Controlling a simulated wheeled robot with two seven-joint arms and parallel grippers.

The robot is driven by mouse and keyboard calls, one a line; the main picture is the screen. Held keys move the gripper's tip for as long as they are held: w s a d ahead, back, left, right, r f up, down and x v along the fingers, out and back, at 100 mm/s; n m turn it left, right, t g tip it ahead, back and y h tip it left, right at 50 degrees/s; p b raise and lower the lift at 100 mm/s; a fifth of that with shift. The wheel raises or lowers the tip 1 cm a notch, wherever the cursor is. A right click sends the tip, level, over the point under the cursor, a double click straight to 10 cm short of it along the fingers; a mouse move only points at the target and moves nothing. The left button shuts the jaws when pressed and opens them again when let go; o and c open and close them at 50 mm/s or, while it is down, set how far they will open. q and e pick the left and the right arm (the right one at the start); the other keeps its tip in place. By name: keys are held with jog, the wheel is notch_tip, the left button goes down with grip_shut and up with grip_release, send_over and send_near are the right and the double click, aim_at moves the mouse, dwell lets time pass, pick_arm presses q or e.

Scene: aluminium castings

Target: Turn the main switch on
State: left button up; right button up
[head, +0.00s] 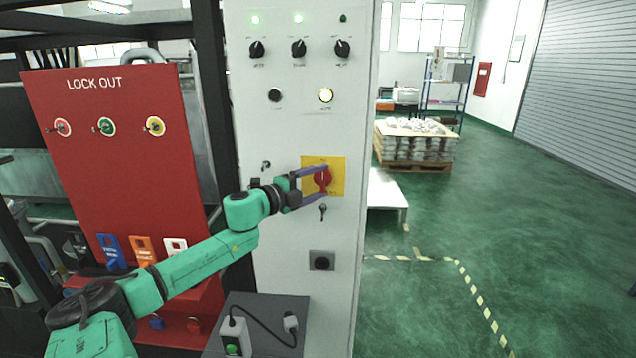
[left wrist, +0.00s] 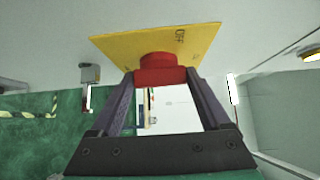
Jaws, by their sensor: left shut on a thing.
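The main switch is a red rotary handle (head: 323,179) on a yellow plate (head: 338,162), mounted on the front of the white control cabinet (head: 300,120). My left gripper (head: 322,182) is at the switch, its two fingers on either side of the red handle and shut on it. The left wrist view shows the red handle (left wrist: 160,68) between the fingertips, with the yellow plate (left wrist: 200,42) behind it. The handle looks about upright in the head view. My right gripper is in neither view.
A key (head: 322,210) sticks out just below the switch. Black knobs (head: 299,48) and lamps are above, a black socket (head: 322,261) below. A red lock-out board (head: 120,150) stands to the left. A loaded pallet (head: 412,155) is far right; the green floor is mostly clear.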

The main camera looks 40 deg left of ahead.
pick_arm(q)
jog(key=o, duration=1.2)
jog(key=shift+f, duration=0.1)
jog(key=shift+s, duration=0.1)
jog(key=shift+s+f, duration=0.15)
jog(key=shift+s, duration=0.35)
jog(key=shift+s+a+b, duration=0.15)
jog(key=shift+s+b, duration=0.2)
jog(key=shift+s, duration=0.35)
jog(key=s, duration=0.4)
jog(key=s+a, duration=0.1)
jog(key=s, duration=0.6)
jog(key=shift+s+a+r, duration=0.25)
jog(key=shift+s+a, duration=0.05)
jog(key=shift+s, duration=0.1)
